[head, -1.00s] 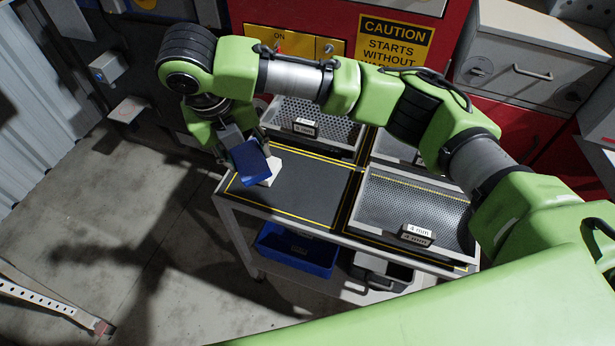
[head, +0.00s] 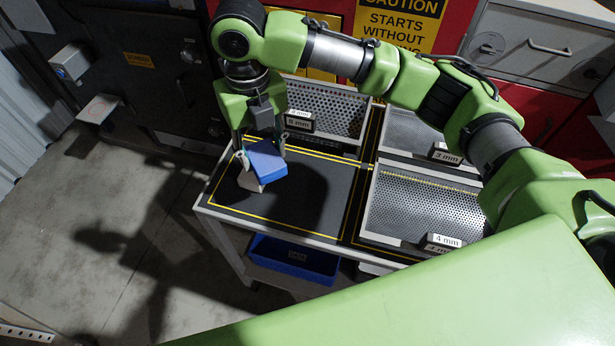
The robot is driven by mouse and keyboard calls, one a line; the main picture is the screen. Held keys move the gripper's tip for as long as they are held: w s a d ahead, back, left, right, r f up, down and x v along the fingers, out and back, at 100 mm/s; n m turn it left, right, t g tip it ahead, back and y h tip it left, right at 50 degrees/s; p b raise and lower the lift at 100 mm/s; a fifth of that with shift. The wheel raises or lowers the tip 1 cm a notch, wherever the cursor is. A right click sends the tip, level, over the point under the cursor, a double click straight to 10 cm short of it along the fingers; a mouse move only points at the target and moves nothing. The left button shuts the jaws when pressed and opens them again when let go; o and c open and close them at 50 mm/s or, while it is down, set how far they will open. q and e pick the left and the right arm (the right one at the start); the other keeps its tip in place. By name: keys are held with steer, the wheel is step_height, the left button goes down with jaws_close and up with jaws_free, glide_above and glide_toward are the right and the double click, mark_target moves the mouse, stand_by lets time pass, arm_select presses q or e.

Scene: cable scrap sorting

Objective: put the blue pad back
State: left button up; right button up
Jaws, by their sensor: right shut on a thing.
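The blue pad (head: 267,163) is a small blue block with a pale grey part (head: 250,180) beside and below it; I cannot tell whether the two are joined. My right gripper (head: 261,150) comes down from above and is shut on the blue pad. It holds the pad, tilted, over the left part of the dark table top (head: 310,190), inside a yellow outline. I cannot tell whether the pad touches the surface. My left gripper is not in view.
A perforated tray (head: 328,100) stands behind the pad. Trays marked 3 mm (head: 408,132) and 4 mm (head: 415,205) are to the right. A blue bin (head: 292,262) sits on the lower shelf. The dark surface right of the pad is clear.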

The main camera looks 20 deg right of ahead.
steer(key=s+d+f, duration=0.1)
steer(key=d+f, duration=0.1)
steer(key=d, duration=0.3)
steer(key=p, duration=0.1)
glide_above(308, 187)
step_height(308, 187, down, 6)
steer(key=shift+a+r, duration=0.1)
steer(key=shift+r, duration=0.1)
step_height(308, 187, down, 2)
steer(key=shift+s+f, duration=0.1)
steer(key=shift+f, duration=0.5)
steer(key=o, duration=1)
step_height(308, 187, up, 12)
steer(key=shift+r, duration=0.1)
